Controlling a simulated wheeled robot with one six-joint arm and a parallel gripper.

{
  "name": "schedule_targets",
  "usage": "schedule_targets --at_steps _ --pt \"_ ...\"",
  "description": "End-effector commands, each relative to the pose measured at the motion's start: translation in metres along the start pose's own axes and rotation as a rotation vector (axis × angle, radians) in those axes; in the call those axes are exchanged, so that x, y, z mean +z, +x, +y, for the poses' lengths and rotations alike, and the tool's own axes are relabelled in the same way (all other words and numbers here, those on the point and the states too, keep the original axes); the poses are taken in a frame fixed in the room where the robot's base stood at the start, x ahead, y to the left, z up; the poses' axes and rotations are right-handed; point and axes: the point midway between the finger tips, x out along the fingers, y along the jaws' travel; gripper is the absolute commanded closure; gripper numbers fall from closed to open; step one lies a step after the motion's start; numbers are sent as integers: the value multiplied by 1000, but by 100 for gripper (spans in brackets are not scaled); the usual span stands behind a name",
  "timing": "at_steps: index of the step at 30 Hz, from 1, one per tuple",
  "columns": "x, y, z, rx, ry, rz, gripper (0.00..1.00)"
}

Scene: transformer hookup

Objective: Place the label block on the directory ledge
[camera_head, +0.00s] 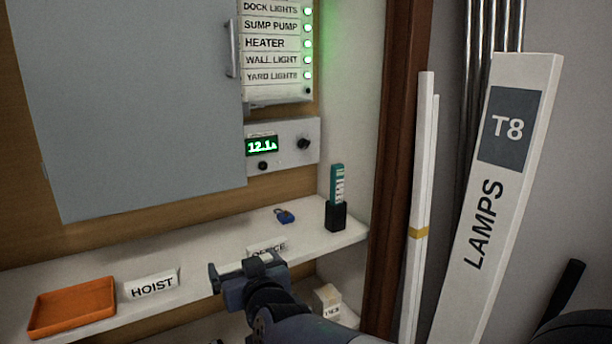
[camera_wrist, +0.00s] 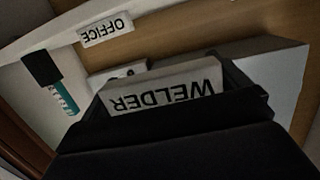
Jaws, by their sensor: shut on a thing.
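My gripper (camera_head: 243,272) is in front of the shelf, just left of and in front of the OFFICE block (camera_head: 267,248). In the wrist view it is shut on a white label block (camera_wrist: 165,90) reading WELDER, upside down in that picture. The held block is hardly visible in the head view, hidden by the gripper. The directory panel (camera_head: 277,45) lists DOCK LIGHTS, SUMP PUMP, HEATER, WALL LIGHT and YARD LIGHTS with green lamps. A narrow ledge (camera_head: 283,101) runs along its bottom edge.
A HOIST block (camera_head: 152,285) and orange tray (camera_head: 73,306) sit on the shelf left. A blue padlock (camera_head: 285,215) and black holder (camera_head: 336,216) stand right. A lamp box (camera_head: 500,190) leans right.

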Motion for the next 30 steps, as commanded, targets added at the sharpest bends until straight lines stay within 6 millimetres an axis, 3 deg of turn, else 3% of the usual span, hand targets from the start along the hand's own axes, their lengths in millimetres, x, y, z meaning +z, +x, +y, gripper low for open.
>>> schedule_targets --at_steps 8,14,18,21,30 --pt "45 13 58 157 23 -4 27" --pt "100 10 126 344 51 -10 27" --pt "142 -6 180 498 74 -8 27" --pt "164 -19 208 583 86 -5 27" --pt "206 -57 259 749 113 -2 27"
